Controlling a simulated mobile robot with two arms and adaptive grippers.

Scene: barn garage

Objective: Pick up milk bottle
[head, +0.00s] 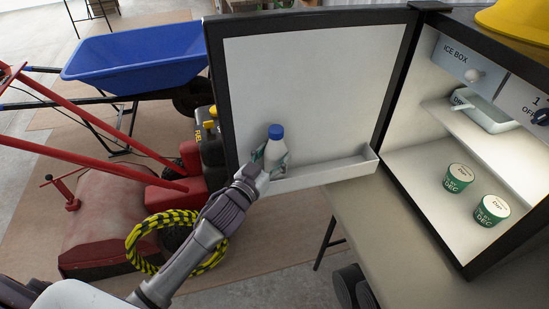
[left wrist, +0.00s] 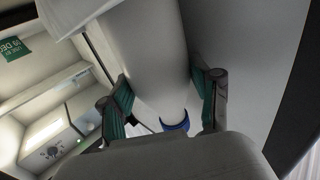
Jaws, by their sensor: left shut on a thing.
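The milk bottle (head: 275,150) is white with a blue cap and stands upright by the door shelf (head: 325,171) of the open fridge. My left gripper (head: 268,162) is shut on the bottle's body, with its fingers on either side. In the left wrist view the white bottle (left wrist: 150,55) lies between the two green-padded fingers of my left gripper (left wrist: 164,98), and its blue cap shows low in the picture. Whether the bottle's base touches the shelf is hidden. My right gripper is not in view.
The fridge door (head: 305,95) stands open. Inside the fridge are two green tubs (head: 458,177) and a white container (head: 490,112) on the shelf above. A blue wheelbarrow (head: 135,57), a red machine (head: 110,215) and a coiled yellow-black rope (head: 135,240) lie to the left.

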